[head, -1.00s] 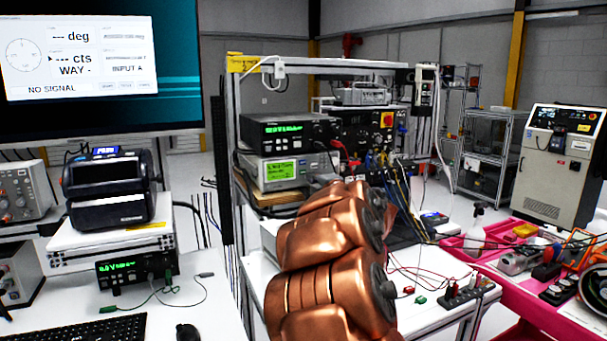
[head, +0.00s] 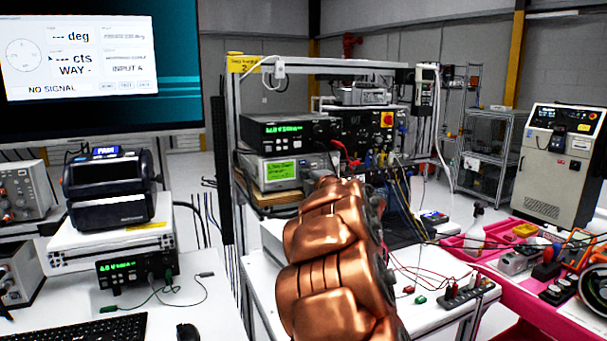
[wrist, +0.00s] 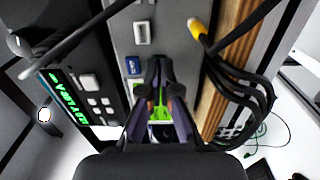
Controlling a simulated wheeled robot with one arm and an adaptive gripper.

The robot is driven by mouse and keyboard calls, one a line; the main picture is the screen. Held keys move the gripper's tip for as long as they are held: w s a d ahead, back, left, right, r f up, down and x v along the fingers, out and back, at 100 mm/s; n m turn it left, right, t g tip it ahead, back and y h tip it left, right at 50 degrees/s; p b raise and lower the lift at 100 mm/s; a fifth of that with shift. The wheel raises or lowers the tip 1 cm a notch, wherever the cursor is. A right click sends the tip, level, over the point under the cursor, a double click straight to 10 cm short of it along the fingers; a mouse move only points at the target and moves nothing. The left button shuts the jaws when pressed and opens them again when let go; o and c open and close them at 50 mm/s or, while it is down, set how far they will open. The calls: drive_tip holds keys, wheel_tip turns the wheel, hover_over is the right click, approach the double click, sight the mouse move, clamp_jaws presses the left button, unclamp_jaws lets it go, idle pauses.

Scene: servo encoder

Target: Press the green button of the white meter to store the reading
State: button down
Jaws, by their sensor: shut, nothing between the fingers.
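The white meter (head: 255,172) sits on the rack below a black instrument, its green screen (head: 281,170) lit. In the wrist view its pale front panel (wrist: 178,62) shows a grey button (wrist: 142,32), a blue button (wrist: 133,66) and a small green patch (wrist: 137,89) beside my left finger, perhaps the green button. My gripper (wrist: 159,64) is shut and empty, its fingertips in front of this panel. Bright green screen shows between the fingers lower down. Whether the tips touch the panel I cannot tell.
The black instrument (head: 286,131) with a green display stands directly above the meter. A wooden board (wrist: 232,62) and black cables with a yellow plug (wrist: 197,27) lie close to my gripper. Red and blue leads hang to the right. A pink cart (head: 487,258) stands at right.

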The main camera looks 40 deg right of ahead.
drive_tip(key=shift+w, duration=0.25)
drive_tip(key=shift+s, duration=0.2)
idle(0.4)
drive_tip(key=shift+v, duration=0.8)
drive_tip(key=shift+s, duration=0.15)
drive_tip(key=v, duration=0.7)
drive_tip(key=shift+a, duration=0.1)
idle(0.8)
